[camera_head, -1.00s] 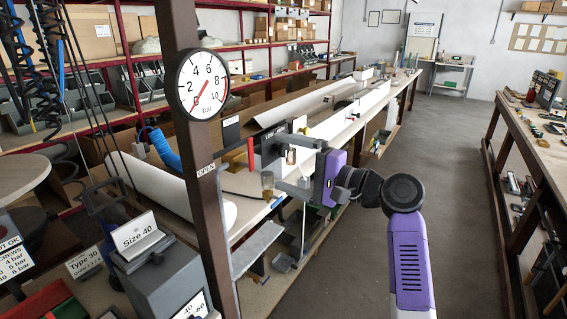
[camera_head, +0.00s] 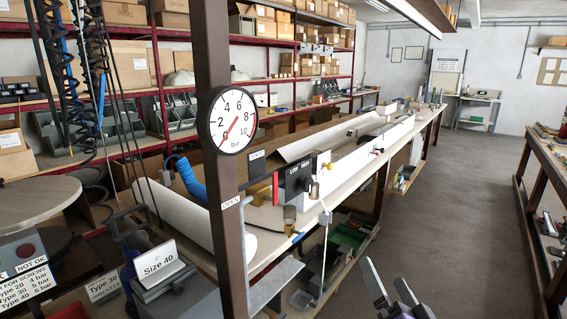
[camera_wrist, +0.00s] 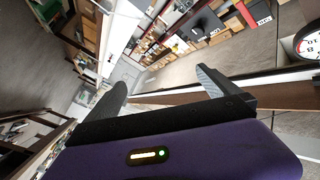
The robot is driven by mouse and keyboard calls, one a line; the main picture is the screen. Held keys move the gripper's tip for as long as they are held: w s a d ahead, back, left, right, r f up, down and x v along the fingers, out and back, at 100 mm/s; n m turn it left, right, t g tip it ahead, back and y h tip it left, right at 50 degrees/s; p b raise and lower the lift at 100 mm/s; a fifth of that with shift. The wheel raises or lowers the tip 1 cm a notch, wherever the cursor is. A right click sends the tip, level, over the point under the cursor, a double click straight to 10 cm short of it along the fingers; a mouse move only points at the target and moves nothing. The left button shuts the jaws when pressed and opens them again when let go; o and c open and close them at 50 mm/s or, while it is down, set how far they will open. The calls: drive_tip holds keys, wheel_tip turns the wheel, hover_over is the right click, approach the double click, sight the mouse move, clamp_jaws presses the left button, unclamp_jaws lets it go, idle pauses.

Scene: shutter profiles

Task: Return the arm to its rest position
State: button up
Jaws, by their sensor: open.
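My gripper (camera_head: 388,287) is at the bottom of the head view, right of the workbench and over the aisle. Its two grey fingers point upward in the picture and stand apart with nothing between them. In the wrist view my gripper (camera_wrist: 160,88) also shows two spread, empty fingers above the purple body. The rest of my arm is mostly below the head view's edge.
A brown post with a round pressure gauge (camera_head: 234,120) stands at centre left. The long workbench (camera_head: 266,245) runs away behind it, with a black LOW/HIGH box (camera_head: 295,178) near its end. A second bench (camera_head: 535,160) stands at right. The grey aisle floor (camera_head: 455,200) between them is clear.

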drive_tip(key=s+f+n+g, duration=0.2)
drive_tip(key=s+f, duration=0.3)
drive_tip(key=s, duration=1.7)
drive_tip(key=s+a+f+n+g+h, duration=0.1)
drive_tip(key=s+f+n, duration=0.3)
drive_tip(key=s, duration=1.8)
drive_tip(key=shift+s+f+n+g+h, duration=0.3)
drive_tip(key=shift+s+f+n+g, duration=0.15)
drive_tip(key=shift+g, duration=0.25)
